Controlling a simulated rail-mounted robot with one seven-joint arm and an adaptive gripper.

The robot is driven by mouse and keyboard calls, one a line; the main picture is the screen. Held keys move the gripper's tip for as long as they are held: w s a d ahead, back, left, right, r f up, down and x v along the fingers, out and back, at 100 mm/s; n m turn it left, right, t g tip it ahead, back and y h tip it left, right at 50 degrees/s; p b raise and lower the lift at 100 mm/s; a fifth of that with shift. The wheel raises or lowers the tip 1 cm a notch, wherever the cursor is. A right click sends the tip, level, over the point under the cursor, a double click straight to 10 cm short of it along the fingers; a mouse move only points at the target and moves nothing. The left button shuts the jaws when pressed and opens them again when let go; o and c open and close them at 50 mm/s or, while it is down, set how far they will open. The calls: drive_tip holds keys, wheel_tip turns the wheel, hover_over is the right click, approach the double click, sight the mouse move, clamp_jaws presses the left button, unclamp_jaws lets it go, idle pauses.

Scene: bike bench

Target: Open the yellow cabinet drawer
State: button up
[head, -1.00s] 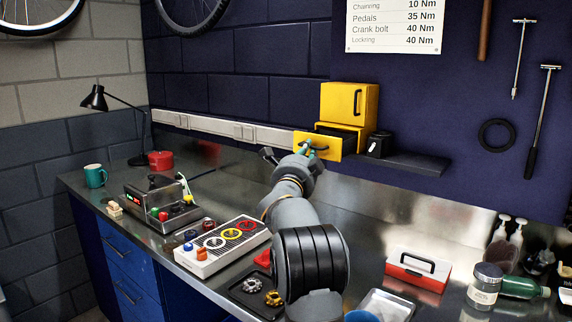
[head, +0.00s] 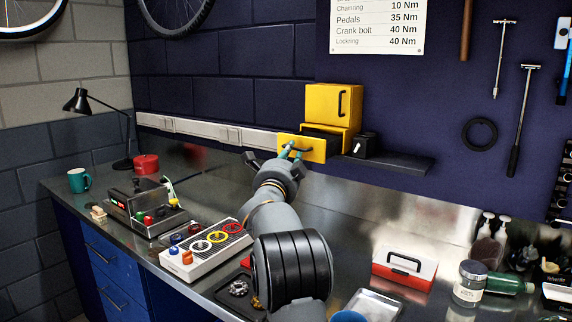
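The yellow cabinet (head: 333,104) stands against the dark blue back wall, with a shut upper door that has a black handle. Below it, the yellow drawer (head: 316,154) sticks out towards me, and a dark opening shows behind its front. The drawer is at least partly open. A dark handle (head: 306,150) is on the drawer front. My gripper (head: 291,151) is at the drawer front, its teal fingertips overlapping the handle area. The fingertips are small and close together; I cannot tell whether they grip the handle or only touch it.
A black box (head: 364,145) stands on a dark shelf (head: 405,164) right of the drawer. A black lamp (head: 103,113) stands at the left.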

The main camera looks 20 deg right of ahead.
drive_tip(key=v, duration=1.1)
drive_tip(key=shift+r, duration=0.15)
drive_tip(key=shift+w+d, duration=0.1)
drive_tip(key=x, duration=1.2)
